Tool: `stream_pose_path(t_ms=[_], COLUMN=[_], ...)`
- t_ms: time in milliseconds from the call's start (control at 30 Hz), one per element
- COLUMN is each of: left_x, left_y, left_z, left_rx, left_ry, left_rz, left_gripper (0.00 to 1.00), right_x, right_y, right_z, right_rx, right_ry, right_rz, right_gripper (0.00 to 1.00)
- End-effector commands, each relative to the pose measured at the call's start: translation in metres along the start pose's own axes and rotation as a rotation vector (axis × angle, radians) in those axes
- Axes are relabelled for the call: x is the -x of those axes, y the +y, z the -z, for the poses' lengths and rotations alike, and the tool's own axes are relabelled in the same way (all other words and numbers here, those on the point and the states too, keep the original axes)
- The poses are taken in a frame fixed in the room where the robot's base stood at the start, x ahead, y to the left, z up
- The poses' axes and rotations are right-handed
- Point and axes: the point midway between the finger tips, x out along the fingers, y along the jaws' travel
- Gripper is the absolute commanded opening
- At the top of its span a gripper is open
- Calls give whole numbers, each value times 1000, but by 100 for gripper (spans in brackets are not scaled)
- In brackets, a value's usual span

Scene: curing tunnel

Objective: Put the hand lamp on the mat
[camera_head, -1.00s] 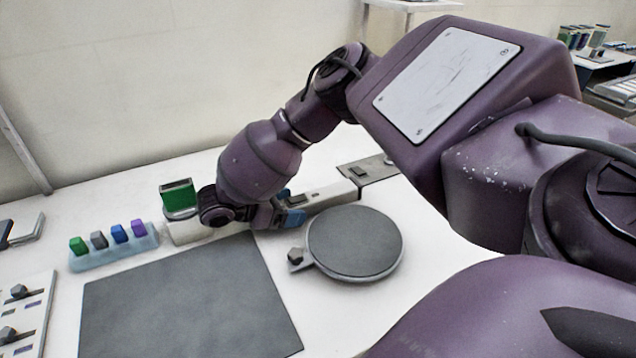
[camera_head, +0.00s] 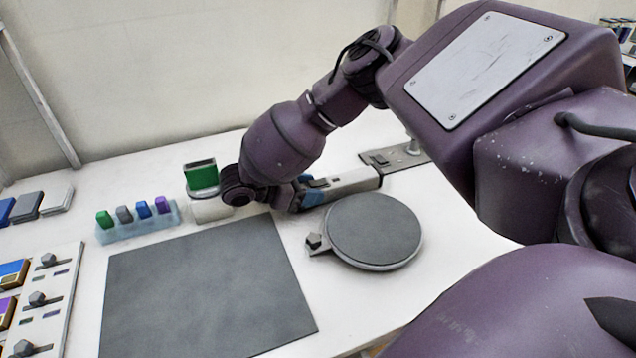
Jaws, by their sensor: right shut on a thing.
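The dark grey mat (camera_head: 205,290) lies flat and bare on the white table, front left of centre. What looks like the hand lamp, a long pale bar with a dark switch-like patch (camera_head: 345,184), is at the back of the table behind the mat and a round plate. My right gripper (camera_head: 300,195) is shut on it. The wrist hides the bar's middle and the fingertips, with only some blue parts showing. I cannot tell whether the bar touches the table. My left gripper is out of view.
A round grey plate (camera_head: 374,230) with a small knob lies right of the mat. A green block (camera_head: 201,176) stands left of my wrist. A pale blue rack (camera_head: 138,228) holds several coloured pieces. A metal bracket (camera_head: 395,157) is behind the bar. A panel with knobs (camera_head: 48,300) is at left.

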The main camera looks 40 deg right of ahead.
Motion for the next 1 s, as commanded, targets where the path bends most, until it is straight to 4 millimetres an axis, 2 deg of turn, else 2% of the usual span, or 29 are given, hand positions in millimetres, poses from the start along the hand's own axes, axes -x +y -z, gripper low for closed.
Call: stream_pose_path(t_ms=[167, 300, 600, 800, 1000], left_x=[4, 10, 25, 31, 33], left_y=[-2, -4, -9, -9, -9], left_z=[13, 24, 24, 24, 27], left_rx=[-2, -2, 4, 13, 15], left_ry=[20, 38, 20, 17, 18], left_rz=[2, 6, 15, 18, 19], left_gripper=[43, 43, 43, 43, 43], right_x=[12, 27, 56, 68, 74], right_y=[1, 1, 1, 0, 0], right_z=[-31, -65, -134, -165, -179], right_rx=[-9, -13, -11, -7, -4], right_ry=[2, 3, 1, 0, 0], right_rz=[-2, -5, -5, -3, -1], right_gripper=[9, 9, 9, 9, 9])
